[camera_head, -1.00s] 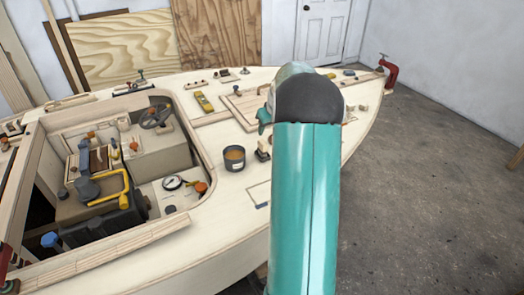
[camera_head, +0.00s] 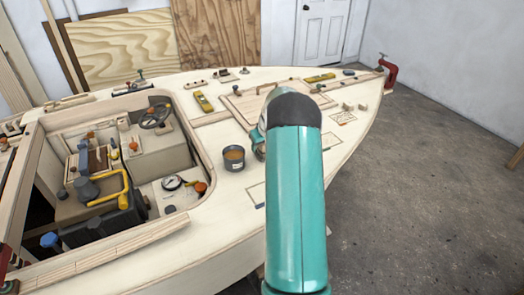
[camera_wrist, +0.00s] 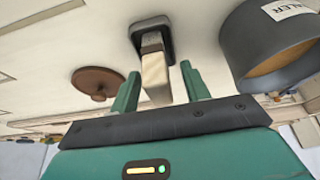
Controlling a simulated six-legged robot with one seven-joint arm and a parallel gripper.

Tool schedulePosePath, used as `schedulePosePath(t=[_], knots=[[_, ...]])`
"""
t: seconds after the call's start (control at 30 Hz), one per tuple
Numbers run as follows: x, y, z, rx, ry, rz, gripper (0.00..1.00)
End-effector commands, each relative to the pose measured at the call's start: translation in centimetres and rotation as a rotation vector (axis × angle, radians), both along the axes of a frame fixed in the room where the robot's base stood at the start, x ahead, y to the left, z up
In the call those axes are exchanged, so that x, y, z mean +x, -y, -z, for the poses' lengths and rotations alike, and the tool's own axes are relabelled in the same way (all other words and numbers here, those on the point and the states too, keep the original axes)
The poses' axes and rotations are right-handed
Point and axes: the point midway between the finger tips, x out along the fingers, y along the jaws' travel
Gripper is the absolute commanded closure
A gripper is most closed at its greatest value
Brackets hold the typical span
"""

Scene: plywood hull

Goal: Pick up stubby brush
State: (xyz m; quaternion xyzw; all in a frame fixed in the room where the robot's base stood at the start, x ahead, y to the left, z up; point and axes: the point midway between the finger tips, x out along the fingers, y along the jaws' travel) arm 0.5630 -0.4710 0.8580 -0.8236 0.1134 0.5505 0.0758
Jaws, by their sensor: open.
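In the wrist view, the stubby brush (camera_wrist: 154,58) stands on the pale deck, with a dark base and a pale, blocky upper part. My gripper (camera_wrist: 161,84) is open, its two green fingers on either side of the pale part. A gap shows at each finger, wider on the right.
A dark pot labelled as sealer (camera_wrist: 275,50) stands close to the right finger; the head view shows it (camera_head: 234,158) left of my arm. A brown round piece (camera_wrist: 98,81) lies left of the fingers. The cockpit opening (camera_head: 120,170) is farther left.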

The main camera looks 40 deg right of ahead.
Motion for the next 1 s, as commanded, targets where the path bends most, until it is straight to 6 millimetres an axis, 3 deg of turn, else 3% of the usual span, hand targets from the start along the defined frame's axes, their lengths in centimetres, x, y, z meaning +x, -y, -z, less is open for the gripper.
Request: schedulePosePath(t=[0.13, 0.3, 0.37, 0.77, 1.0], knots=[[0.0, 0.0, -0.1, 0.000, 0.000, 0.000, 0.58], [0.0, 0.0, -0.1, 0.000, 0.000, 0.000, 0.91], [0.0, 0.0, -0.1, 0.000, 0.000, 0.000, 1.00], [0.0, 0.0, -0.7, -0.001, 0.002, 0.000, 1.00], [-0.1, 0.0, -3.7, -0.003, 0.003, 0.001, 1.00]])
